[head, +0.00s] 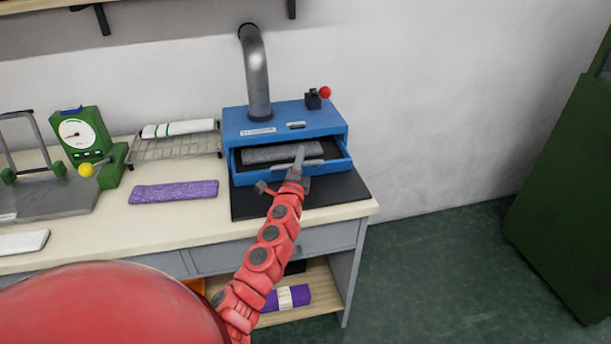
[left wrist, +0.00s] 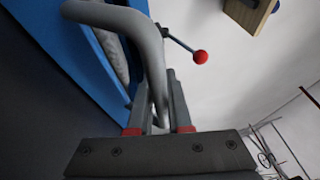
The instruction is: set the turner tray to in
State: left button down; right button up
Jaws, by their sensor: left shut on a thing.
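The turner (head: 300,118) is a blue box on the bench top, with a metal duct rising from it. Its tray (head: 345,162) stands partly out of the front, and a flat grey piece (head: 270,154) lies in it. My left gripper (head: 300,160) is shut on the pale tray handle (head: 314,162) at the tray's front. In the left wrist view, the grey handle (left wrist: 147,38) runs between the fingers of the gripper (left wrist: 160,82), beside the turner's blue side (left wrist: 75,50). My right gripper is not in view.
A red-knobbed lever (head: 324,92) stands on the turner's top. A dark mat (head: 345,190) lies under the turner. To the left are a purple strip (head: 174,191), a wire rack (head: 175,150) and a green dial scale (head: 84,135). A green cabinet (head: 565,190) stands at right.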

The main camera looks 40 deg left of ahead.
pick_arm(q)
jog(key=shift+w+a+b, duration=0.6)
jog(key=shift+w+a, duration=0.9)
jog(key=shift+a, duration=0.3)
jog(key=c, duration=0.8)
grip_release()
jog(key=shift+c, duration=0.2)
jog(key=shift+s+d, duration=0.1)
jog(key=b+v, duration=0.1)
jog(key=v, duration=1.6)
